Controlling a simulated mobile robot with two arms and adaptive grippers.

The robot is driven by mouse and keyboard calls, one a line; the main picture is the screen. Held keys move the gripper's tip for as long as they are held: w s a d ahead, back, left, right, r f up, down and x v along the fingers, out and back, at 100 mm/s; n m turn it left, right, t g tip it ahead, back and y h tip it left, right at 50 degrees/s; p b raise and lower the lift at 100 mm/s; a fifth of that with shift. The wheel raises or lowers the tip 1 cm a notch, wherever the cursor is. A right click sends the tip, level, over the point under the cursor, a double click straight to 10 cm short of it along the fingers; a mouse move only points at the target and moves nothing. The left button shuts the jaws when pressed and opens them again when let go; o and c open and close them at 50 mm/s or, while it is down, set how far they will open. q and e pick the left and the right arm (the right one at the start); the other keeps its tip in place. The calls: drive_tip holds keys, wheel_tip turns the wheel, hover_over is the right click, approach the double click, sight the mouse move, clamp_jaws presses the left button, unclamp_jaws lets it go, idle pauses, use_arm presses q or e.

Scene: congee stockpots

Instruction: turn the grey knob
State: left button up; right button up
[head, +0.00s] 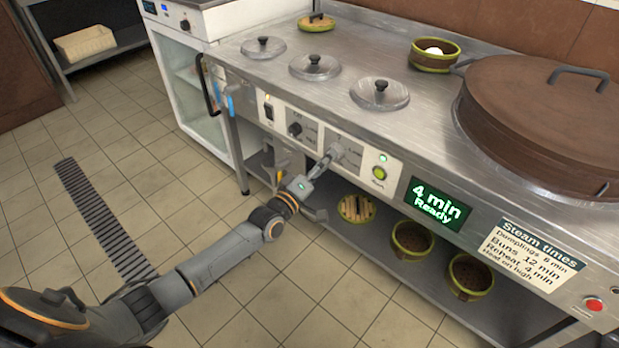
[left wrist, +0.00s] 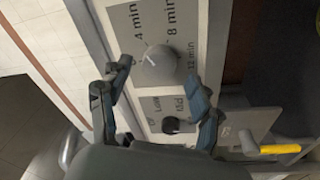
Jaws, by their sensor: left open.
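The grey knob (left wrist: 158,66) sits on a panel marked 4 min, 8 min and 12 min; its white mark points roughly toward 4 min in the left wrist view. In the head view the knob (head: 339,151) is on the counter's front, partly covered by my gripper. My left gripper (head: 326,162) is at the panel, in front of the knob. In the left wrist view the open fingers (left wrist: 158,76) are on either side of the knob, with small gaps showing. My right gripper is not in view.
A black knob (left wrist: 170,125) is on the neighbouring panel, and a yellow-tipped lever (left wrist: 280,149) is nearby. A green button (head: 379,173) and a display reading "4 min Ready" (head: 438,205) are right of the grey knob. A lower shelf (head: 365,237) holds baskets.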

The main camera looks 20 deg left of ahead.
use_arm(q)
drive_tip(key=v, duration=1)
drive_tip(key=shift+w, duration=0.1)
